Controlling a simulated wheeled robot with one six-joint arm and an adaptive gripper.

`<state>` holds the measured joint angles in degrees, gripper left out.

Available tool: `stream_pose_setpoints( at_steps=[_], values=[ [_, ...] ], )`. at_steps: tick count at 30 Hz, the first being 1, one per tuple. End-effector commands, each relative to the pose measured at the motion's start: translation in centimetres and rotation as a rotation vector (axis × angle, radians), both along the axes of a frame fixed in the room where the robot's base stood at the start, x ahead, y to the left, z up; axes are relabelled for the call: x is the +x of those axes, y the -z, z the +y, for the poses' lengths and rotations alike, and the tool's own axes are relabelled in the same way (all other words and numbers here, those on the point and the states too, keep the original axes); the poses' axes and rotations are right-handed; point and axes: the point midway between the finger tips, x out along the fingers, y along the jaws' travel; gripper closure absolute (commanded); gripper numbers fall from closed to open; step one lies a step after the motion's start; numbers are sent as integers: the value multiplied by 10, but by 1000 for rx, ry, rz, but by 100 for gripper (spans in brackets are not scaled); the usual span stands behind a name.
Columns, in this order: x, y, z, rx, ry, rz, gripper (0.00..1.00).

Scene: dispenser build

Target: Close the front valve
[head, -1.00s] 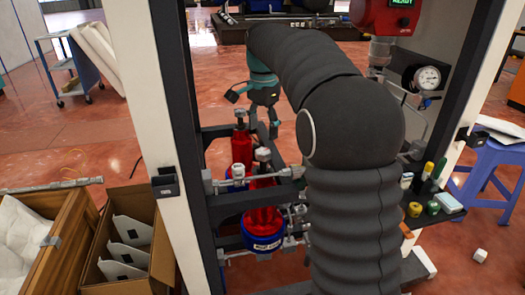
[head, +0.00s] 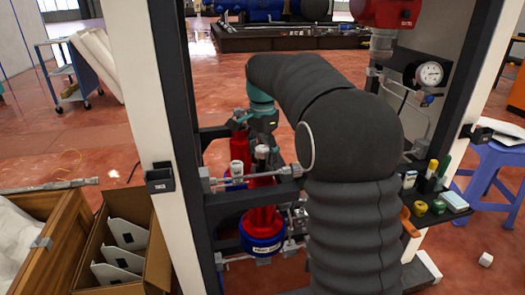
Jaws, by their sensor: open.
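Two red cylinders stand in a dark frame. The front cylinder (head: 263,220) sits in a blue base with a label and has a silver valve top (head: 262,153). The rear cylinder (head: 240,150) stands behind it to the left. My gripper (head: 258,131) is open and points down, just above and behind the front cylinder's top in the picture. I cannot tell whether a finger touches a cylinder or its valve. My arm hides the area right of the cylinders.
Silver pipe fittings (head: 233,180) cross the frame before the cylinders. The cabinet's white post (head: 141,110) stands at left. A pressure gauge (head: 429,73) hangs at upper right, above a shelf with small bottles (head: 430,187). An open cardboard box (head: 107,275) sits lower left.

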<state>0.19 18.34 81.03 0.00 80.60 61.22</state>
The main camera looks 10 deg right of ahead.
Motion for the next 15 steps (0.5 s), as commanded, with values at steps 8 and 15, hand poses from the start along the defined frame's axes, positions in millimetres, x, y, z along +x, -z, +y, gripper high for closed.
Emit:
stream_pose_setpoints(
  at_steps=[8,15],
  values=[
    [0,0,0,0,0,0,43],
    [0,0,0,0,0,1,92]
  ],
)
